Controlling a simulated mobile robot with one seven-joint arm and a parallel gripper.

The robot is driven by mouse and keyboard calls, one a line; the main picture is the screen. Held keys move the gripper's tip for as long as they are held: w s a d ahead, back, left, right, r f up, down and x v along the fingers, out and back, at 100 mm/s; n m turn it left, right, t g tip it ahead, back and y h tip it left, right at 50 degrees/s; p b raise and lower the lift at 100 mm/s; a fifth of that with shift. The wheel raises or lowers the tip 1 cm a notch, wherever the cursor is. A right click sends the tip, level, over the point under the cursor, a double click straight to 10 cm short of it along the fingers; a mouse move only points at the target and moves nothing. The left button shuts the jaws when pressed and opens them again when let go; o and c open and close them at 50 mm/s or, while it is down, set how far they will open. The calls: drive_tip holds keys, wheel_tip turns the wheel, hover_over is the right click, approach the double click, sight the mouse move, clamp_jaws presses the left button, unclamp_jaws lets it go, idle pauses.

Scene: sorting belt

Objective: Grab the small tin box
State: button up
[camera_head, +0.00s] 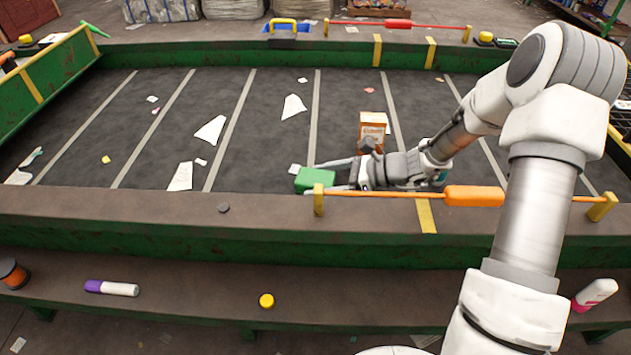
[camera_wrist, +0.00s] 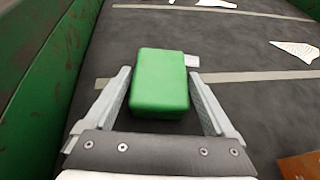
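A green box (camera_head: 314,179), which looks like the small tin box, lies on the dark belt close to its near wall. In the wrist view the green box (camera_wrist: 160,82) sits between the two fingers of my gripper (camera_wrist: 160,98). The fingers are spread, with a narrow gap showing on each side of the box. In the head view my gripper (camera_head: 328,177) reaches in from the right, low over the belt, and its fingers flank the box. The lower near side of the box is partly hidden by the belt's edge.
An orange and white carton (camera_head: 373,127) stands behind my gripper. Torn paper scraps (camera_head: 210,130) lie on the belt. An orange-handled bar (camera_head: 473,196) runs along the near rim (camera_head: 260,205). The belt left of the box is mostly free.

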drive_tip(key=c, duration=1)
drive_tip(key=shift+r, duration=0.15)
drive_tip(key=shift+c, duration=0.2)
